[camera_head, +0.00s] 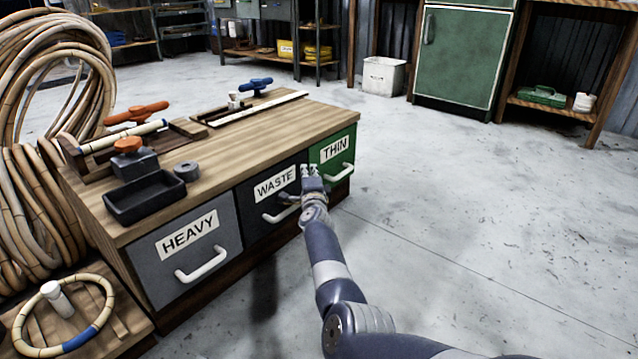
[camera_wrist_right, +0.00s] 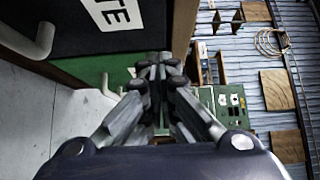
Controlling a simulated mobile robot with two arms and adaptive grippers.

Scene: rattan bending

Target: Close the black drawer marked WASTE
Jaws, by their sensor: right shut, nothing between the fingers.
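The black drawer (camera_head: 254,216) marked WASTE is in the middle of the wooden bench's front, between a grey and a green drawer. Its front looks about level with its neighbours; I cannot tell if a small gap is left. Its white handle is partly hidden behind my right gripper (camera_head: 308,171). That gripper is shut and empty, in front of the black drawer's right end by the green drawer. In the right wrist view, the fingertips (camera_wrist_right: 159,64) show close together below the black front (camera_wrist_right: 150,40); contact is unclear. My left gripper is out of view.
The grey HEAVY drawer (camera_head: 170,277) and green THIN drawer (camera_head: 320,168) look shut, their handles sticking out. A black tray (camera_head: 145,199) and clamps stand on the bench top (camera_head: 230,150). Rattan coils (camera_head: 25,200) fill the left. The floor (camera_head: 470,220) on the right is clear.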

